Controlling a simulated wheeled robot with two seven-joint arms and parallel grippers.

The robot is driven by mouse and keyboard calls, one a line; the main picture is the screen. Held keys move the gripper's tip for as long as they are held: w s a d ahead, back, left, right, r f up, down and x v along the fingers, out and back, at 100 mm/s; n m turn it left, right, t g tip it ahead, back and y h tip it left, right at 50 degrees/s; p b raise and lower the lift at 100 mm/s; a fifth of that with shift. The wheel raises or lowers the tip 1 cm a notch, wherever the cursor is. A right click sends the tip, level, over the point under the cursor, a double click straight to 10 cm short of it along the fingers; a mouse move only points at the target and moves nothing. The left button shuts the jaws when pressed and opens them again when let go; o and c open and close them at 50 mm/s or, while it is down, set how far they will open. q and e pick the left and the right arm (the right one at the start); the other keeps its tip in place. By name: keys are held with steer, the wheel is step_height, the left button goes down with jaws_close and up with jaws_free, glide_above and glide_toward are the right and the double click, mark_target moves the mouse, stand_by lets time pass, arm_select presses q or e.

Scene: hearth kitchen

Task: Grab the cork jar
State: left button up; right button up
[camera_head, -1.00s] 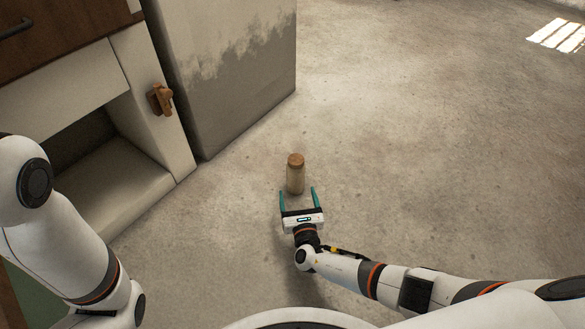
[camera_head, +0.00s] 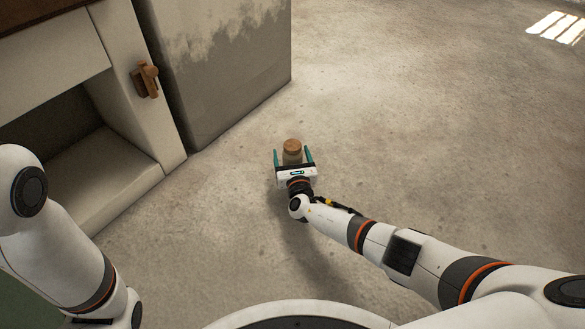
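The cork jar (camera_head: 292,148) stands upright on the floor near the middle of the head view. It has a brown cork lid and a pale body, and its lower part is hidden behind my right gripper. My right gripper (camera_head: 293,157) is open, with one teal finger on each side of the jar. A gap shows between the fingers and the jar, so it is not gripped. My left arm shows at the left edge, but its gripper is out of view.
A white cabinet with an open lower compartment (camera_head: 75,185) stands at the left. A wooden latch (camera_head: 146,80) is on its front post. A grey block-like wall (camera_head: 225,60) rises behind. The concrete floor (camera_head: 430,150) to the right is clear.

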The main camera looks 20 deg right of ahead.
steer(key=shift+w, duration=0.15)
steer(key=c, duration=1.1)
steer(key=shift+r, duration=0.1)
steer(key=shift+c, duration=1.3)
steer(key=shift+r, duration=0.1)
